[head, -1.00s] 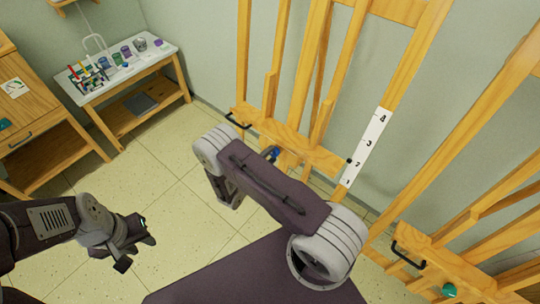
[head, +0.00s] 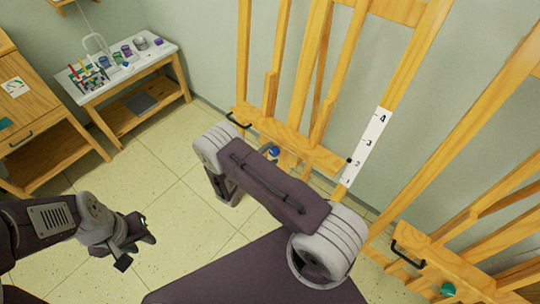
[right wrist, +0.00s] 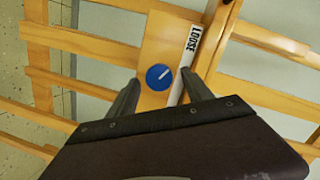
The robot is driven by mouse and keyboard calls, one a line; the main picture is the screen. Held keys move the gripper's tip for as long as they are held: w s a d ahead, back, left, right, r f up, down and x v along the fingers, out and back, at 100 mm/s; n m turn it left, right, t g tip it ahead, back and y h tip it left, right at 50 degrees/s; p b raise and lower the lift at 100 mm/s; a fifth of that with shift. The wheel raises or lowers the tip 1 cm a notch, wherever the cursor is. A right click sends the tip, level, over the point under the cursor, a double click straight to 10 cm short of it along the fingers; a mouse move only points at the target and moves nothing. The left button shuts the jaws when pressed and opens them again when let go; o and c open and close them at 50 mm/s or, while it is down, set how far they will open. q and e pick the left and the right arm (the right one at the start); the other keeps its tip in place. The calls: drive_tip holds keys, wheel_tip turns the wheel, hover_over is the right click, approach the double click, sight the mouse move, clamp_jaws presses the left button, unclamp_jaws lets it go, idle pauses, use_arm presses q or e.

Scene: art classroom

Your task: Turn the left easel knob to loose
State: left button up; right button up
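The left easel (head: 290,137) stands at the middle back in the head view. Its blue round knob (head: 273,152) shows just above my right arm. In the right wrist view the blue knob (right wrist: 159,77) has a white pointer line slanting to the upper right, and a white label reading LOOSE (right wrist: 188,62) lies beside it. My right gripper (right wrist: 157,84) is open, with one finger on each side of the knob and a gap to it; the depth is hard to judge. My left gripper (head: 138,242) hangs over the floor at the left; its finger gap is unclear.
A second easel (head: 450,262) with a green knob (head: 448,289) stands at the right. A white-topped table (head: 120,68) with paint jars and a wooden cabinet (head: 40,115) are at the left. Open tiled floor (head: 170,200) lies between.

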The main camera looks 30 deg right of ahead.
drive_tip(key=v, duration=0.9)
idle(0.4)
